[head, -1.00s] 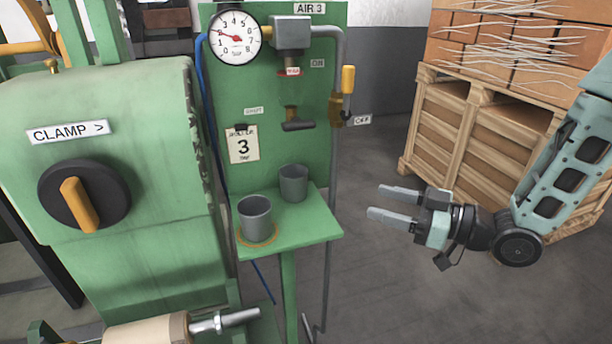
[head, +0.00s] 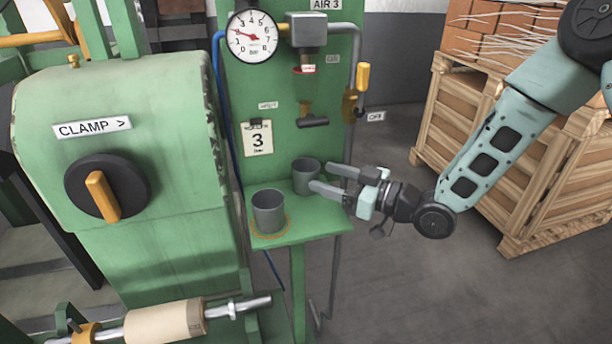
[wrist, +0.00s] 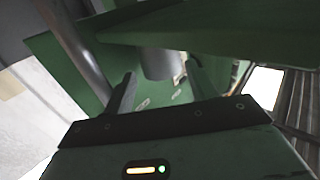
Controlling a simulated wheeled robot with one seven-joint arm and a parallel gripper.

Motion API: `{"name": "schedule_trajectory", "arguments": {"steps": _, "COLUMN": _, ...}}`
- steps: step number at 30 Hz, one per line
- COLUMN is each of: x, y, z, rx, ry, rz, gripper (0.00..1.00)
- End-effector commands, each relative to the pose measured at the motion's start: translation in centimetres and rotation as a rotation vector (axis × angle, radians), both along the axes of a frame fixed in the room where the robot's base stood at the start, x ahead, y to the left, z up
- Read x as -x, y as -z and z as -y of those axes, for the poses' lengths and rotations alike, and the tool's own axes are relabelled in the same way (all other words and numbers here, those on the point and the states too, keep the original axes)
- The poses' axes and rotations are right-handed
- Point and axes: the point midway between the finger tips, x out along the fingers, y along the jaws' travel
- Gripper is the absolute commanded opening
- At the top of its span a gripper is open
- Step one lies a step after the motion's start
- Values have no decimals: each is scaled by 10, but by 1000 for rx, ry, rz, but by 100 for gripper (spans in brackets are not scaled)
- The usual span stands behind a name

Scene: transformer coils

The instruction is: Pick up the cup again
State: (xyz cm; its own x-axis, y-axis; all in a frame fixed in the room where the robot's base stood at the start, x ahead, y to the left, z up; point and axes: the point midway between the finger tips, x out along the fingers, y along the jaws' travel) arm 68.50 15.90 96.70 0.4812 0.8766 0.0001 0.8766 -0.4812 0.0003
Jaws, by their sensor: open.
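Two plain grey cups stand upright on the small green shelf (head: 300,235). The front cup (head: 268,212) stands within an orange ring marked on the shelf. The back cup (head: 304,176) stands behind it and to the right. My gripper (head: 320,177) is open, its fingers pointing left at the right side of the back cup. The nearer fingertip overlaps that cup's lower right edge in the head view; I cannot tell whether it touches. In the wrist view a grey cup (wrist: 160,62) shows between and beyond the open fingers, its end partly cut by the shelf edge.
A green panel behind the shelf carries a gauge (head: 252,36), a pipe and a yellow-handled valve (head: 362,78). A green machine with a clamp knob (head: 107,187) stands at the left. A wooden crate (head: 440,120) stands at the right. Open floor lies below the gripper.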

Motion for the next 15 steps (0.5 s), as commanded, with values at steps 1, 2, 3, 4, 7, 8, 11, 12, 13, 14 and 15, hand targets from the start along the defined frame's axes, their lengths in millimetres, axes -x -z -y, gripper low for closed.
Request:
{"name": "schedule_trajectory", "arguments": {"steps": 1, "x": -3, "y": -2, "z": -9, "rx": -1, "ry": -4, "rz": 0, "gripper": 57}}
{"name": "schedule_trajectory", "arguments": {"steps": 2, "x": -5, "y": -2, "z": -13, "rx": 0, "ry": -3, "rz": -1, "gripper": 57}}
{"name": "schedule_trajectory", "arguments": {"steps": 3, "x": -8, "y": -1, "z": -18, "rx": -1, "ry": -2, "rz": 0, "gripper": 57}}
{"name": "schedule_trajectory", "arguments": {"steps": 4, "x": -10, "y": -1, "z": -21, "rx": -1, "ry": -2, "rz": 0, "gripper": 57}}
{"name": "schedule_trajectory", "arguments": {"steps": 7, "x": -14, "y": 0, "z": -28, "rx": 0, "ry": -2, "rz": 0, "gripper": 57}}
{"name": "schedule_trajectory", "arguments": {"steps": 8, "x": -15, "y": 0, "z": -30, "rx": 0, "ry": -1, "rz": 0, "gripper": 57}}
{"name": "schedule_trajectory", "arguments": {"steps": 11, "x": -16, "y": 1, "z": -31, "rx": 1, "ry": -1, "rz": 0, "gripper": 57}}
{"name": "schedule_trajectory", "arguments": {"steps": 12, "x": -16, "y": 1, "z": -31, "rx": 1, "ry": -1, "rz": 0, "gripper": 57}}
{"name": "schedule_trajectory", "arguments": {"steps": 13, "x": -16, "y": 1, "z": -31, "rx": 0, "ry": -1, "rz": -1, "gripper": 57}}
{"name": "schedule_trajectory", "arguments": {"steps": 14, "x": -16, "y": 1, "z": -31, "rx": 1, "ry": -1, "rz": 0, "gripper": 57}}
{"name": "schedule_trajectory", "arguments": {"steps": 15, "x": -16, "y": 1, "z": -31, "rx": 0, "ry": -1, "rz": -1, "gripper": 57}}
